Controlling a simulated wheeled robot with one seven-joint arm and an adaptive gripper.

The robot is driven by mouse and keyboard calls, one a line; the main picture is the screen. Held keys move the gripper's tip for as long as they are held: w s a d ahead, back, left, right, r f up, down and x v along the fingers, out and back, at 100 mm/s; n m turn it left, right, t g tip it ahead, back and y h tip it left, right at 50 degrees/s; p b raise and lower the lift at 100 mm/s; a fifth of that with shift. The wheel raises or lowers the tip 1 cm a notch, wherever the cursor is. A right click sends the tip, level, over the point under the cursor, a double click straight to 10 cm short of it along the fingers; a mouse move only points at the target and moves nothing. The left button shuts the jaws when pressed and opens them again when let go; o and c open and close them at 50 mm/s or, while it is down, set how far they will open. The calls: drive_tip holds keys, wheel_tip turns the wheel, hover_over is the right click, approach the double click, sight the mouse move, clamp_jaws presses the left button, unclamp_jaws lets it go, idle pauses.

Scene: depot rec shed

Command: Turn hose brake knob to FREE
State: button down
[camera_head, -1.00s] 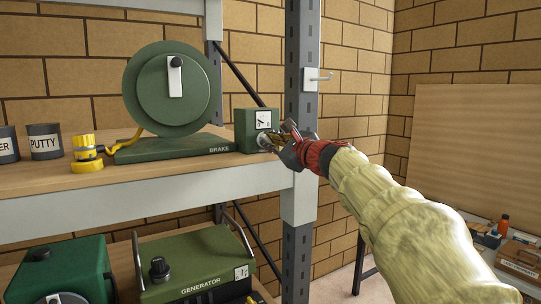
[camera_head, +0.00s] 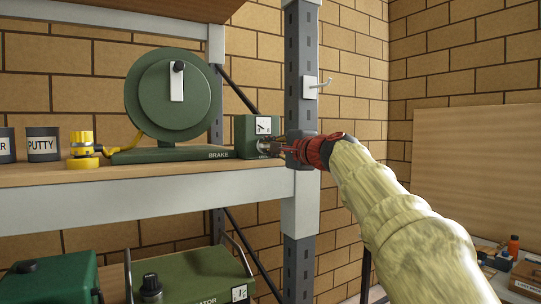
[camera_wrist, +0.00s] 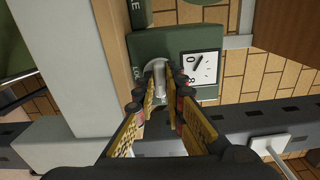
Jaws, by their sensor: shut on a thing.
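The hose brake is a green box (camera_head: 258,137) at the right end of the upper shelf, beside the green hose reel (camera_head: 172,95). Its face carries a white dial (camera_head: 263,126) with a black pointer; the dial also shows in the wrist view (camera_wrist: 197,68). The pale metal brake knob (camera_wrist: 158,70) sits beside the dial. My gripper (camera_wrist: 161,86) is shut on the knob, with a finger on each side of it. In the head view my gripper (camera_head: 277,147) reaches the box from the right, and the fingers mostly hide the knob.
A grey shelf post (camera_head: 301,70) with a hook plate (camera_head: 312,87) stands close behind my gripper. A yellow hose fitting (camera_head: 83,148) and a putty tin (camera_head: 43,144) stand left on the shelf. A green generator (camera_head: 195,275) is on the shelf below.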

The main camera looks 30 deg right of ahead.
drive_tip(key=shift+f+n+b, duration=0.1)
drive_tip(key=shift+n+b, duration=0.2)
drive_tip(key=shift+n, duration=0.2)
drive_tip(key=c, duration=1.8)
unclamp_jaws()
drive_tip(key=shift+c, duration=0.2)
drive_tip(key=shift+s, duration=0.1)
drive_tip(key=s, duration=1.1)
drive_tip(key=shift+s+d, duration=0.15)
drive_tip(key=shift+s, duration=0.25)
